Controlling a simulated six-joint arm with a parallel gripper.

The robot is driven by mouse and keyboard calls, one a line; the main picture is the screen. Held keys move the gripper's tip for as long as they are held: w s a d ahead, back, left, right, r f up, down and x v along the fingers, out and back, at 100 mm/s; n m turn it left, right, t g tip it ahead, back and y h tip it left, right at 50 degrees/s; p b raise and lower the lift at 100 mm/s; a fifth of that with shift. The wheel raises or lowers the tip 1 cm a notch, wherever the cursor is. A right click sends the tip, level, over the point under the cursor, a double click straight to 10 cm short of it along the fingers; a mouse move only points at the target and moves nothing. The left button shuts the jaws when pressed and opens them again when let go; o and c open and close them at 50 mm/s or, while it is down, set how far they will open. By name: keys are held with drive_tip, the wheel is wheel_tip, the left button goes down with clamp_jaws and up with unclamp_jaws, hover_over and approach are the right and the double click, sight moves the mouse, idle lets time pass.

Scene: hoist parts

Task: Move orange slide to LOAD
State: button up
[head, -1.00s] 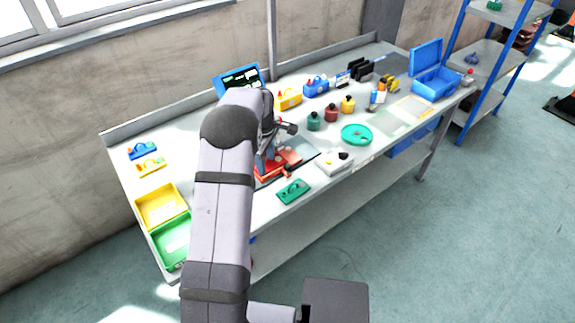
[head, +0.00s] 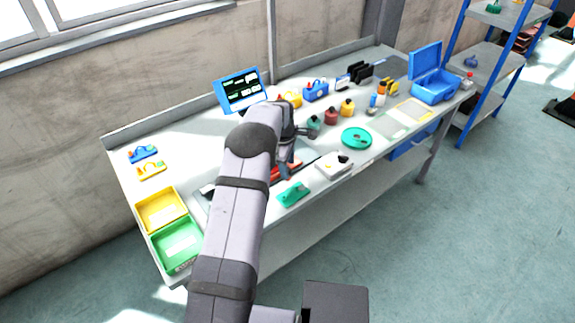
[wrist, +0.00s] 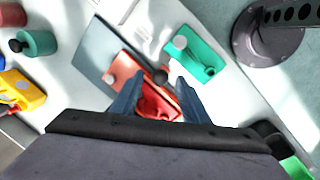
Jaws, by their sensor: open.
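A red-orange fixture (wrist: 120,68) lies on a dark grey plate (wrist: 97,44) in the wrist view. It has a pale round knob and a black ball knob (wrist: 160,76). Which part of it is the orange slide, and any LOAD mark, I cannot make out. My gripper (wrist: 156,92) is open, its two blue-grey fingers on either side of the fixture's near red part. Whether they touch it I cannot tell. In the head view my arm hides much of the fixture (head: 288,172).
A green plate with knobs (head: 293,194) lies close by at the bench's front edge. A white box with a black knob (head: 333,165), a green dish (head: 356,138) and several small bottles (head: 331,115) stand to the right. Yellow (head: 160,211) and green (head: 178,246) trays are at the left.

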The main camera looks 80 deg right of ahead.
drive_tip(key=shift+d+f, duration=0.15)
drive_tip(key=shift+f, duration=0.55)
clamp_jaws()
drive_tip(key=w+a, duration=0.8)
drive_tip(key=shift+w+a, duration=0.25)
unclamp_jaws()
